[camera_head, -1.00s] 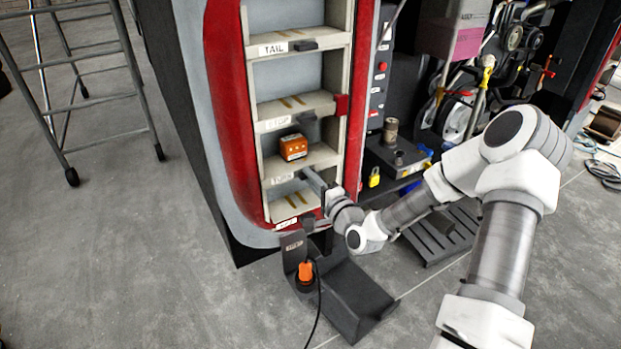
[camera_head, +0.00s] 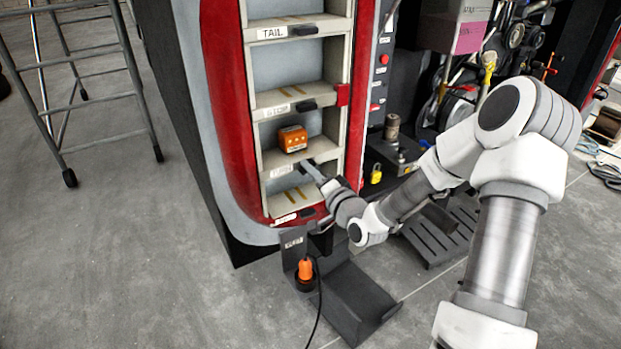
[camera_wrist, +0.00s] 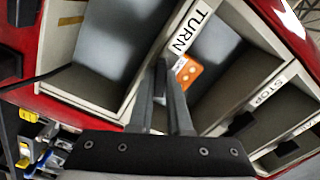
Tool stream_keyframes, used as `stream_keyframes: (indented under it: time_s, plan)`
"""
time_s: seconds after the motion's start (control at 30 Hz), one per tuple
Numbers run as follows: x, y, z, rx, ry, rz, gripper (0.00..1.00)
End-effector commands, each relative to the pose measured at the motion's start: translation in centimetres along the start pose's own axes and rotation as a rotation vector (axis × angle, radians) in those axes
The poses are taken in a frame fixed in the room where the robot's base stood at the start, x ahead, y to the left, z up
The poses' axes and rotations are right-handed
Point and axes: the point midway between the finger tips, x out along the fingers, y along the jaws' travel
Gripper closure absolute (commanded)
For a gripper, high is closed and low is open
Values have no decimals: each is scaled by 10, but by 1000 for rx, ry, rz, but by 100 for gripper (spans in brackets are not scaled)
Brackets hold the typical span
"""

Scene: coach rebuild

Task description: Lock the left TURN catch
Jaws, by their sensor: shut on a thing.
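The TURN label (camera_wrist: 190,30) is on a pale shelf edge of the red-edged rack, and it also shows in the head view (camera_head: 281,172). My gripper (camera_head: 308,168) reaches that edge from the lower right, just right of the label. In the wrist view its two fingers (camera_wrist: 168,80) lie close together, tips beside the label. They are shut on the TURN catch, which is mostly hidden between them; its angle cannot be told. An orange block (camera_head: 293,139) with light dots stands in the compartment above the TURN edge.
The dark STOP catch (camera_head: 306,106) and TAIL catch (camera_head: 304,30) sit on the shelf edges above. A black stand (camera_head: 345,295) with an orange plug (camera_head: 305,270) and cable is on the floor below. A ladder frame (camera_head: 80,90) stands left. The floor at lower left is clear.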

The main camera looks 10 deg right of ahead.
Motion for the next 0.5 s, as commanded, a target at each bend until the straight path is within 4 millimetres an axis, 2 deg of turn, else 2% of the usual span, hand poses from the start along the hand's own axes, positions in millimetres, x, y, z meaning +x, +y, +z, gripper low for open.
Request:
stream_keyframes:
  time_s: [0.5]
  plan:
    - [0, 4, 3, -494, 0, -2, 100]
